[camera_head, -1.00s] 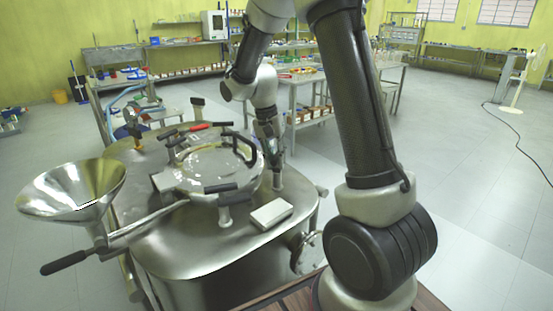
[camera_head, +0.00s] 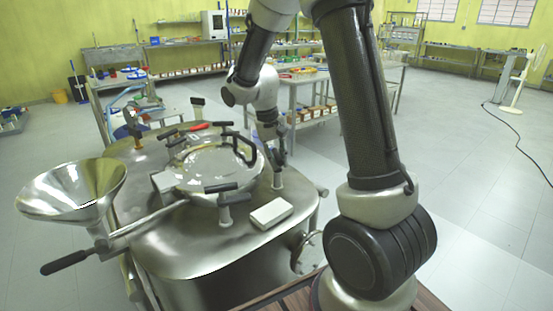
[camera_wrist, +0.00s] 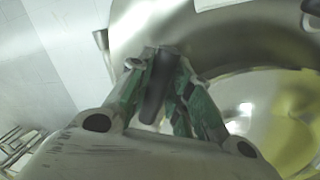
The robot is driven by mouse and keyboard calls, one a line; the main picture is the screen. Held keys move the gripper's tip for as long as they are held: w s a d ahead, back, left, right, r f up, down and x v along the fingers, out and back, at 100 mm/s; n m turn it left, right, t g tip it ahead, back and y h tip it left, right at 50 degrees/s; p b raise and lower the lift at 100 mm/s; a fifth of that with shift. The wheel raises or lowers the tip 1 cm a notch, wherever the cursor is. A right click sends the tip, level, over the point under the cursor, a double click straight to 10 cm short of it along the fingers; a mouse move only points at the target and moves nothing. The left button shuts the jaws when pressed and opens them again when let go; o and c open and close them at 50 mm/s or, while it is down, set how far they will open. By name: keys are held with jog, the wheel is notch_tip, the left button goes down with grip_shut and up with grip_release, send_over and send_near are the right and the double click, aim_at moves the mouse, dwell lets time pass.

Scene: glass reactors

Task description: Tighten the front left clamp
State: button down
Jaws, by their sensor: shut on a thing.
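My gripper (camera_head: 279,156) is at the right side of the steel reactor's lid, over a clamp whose metal post (camera_head: 278,180) shows below the fingers. In the wrist view, the gripper (camera_wrist: 160,68) has its green-padded fingers on both sides of the clamp's black handle (camera_wrist: 158,90) and is shut on it. In the head view the fingers hide most of this handle. Another clamp (camera_head: 228,194) with a black bar handle stands at the near edge of the round glass lid (camera_head: 205,168).
A steel funnel (camera_head: 72,190) with a black-handled lever stands at the left of the reactor top (camera_head: 190,238). A pale box (camera_head: 270,213) lies near the held clamp. A black lid handle (camera_head: 243,150) is close left of my gripper.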

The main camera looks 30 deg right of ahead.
jog(key=n, duration=0.4)
jog(key=n+t, duration=0.1)
jog(key=n, duration=0.1)
jog(key=shift+s+d, duration=0.1)
jog(key=shift+d, duration=0.25)
jog(key=n, duration=0.3)
jog(key=n+t, duration=0.1)
jog(key=n, duration=0.2)
jog(key=shift+w+d+r+y, duration=0.1)
jog(key=shift+w+d+y, duration=0.1)
jog(key=shift+y, duration=0.1)
jog(key=shift+n, duration=0.4)
jog(key=c, duration=1.3)
grip_release()
jog(key=shift+c, duration=0.2)
notch_tip(320, 180, up, 12)
jog(key=s+a, duration=0.1)
jog(key=shift+s+a, duration=0.3)
jog(key=shift+s, duration=0.05)
jog(key=shift+f, duration=0.2)
